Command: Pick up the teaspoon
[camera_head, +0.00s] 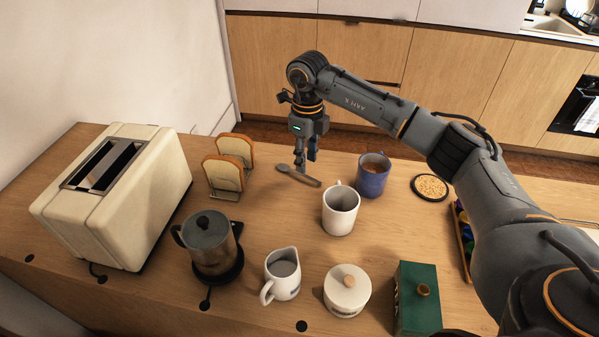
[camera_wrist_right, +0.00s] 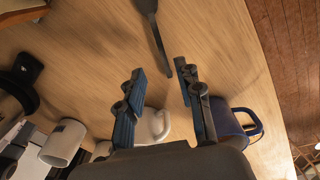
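The dark grey teaspoon (camera_head: 310,181) lies on the wooden counter, between the toast rack and the white mug. It also shows in the right wrist view (camera_wrist_right: 157,40), with its handle end pointing toward the space between my fingertips. My right gripper (camera_head: 305,164) reaches down over the teaspoon, and its fingers hide part of it in the head view. In the wrist view the gripper (camera_wrist_right: 159,70) is open, with its two fingers apart and nothing between them in its grip. I cannot tell exactly how high the fingertips are above the counter. My left gripper is not in view.
A white mug (camera_head: 340,212) and a blue mug (camera_head: 373,178) stand right of the teaspoon. A toast rack with bread (camera_head: 223,172) is to its left. The toaster (camera_head: 110,200), moka pot (camera_head: 209,247), creamer (camera_head: 283,277), sugar pot (camera_head: 346,298) and green box (camera_head: 418,310) stand nearer.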

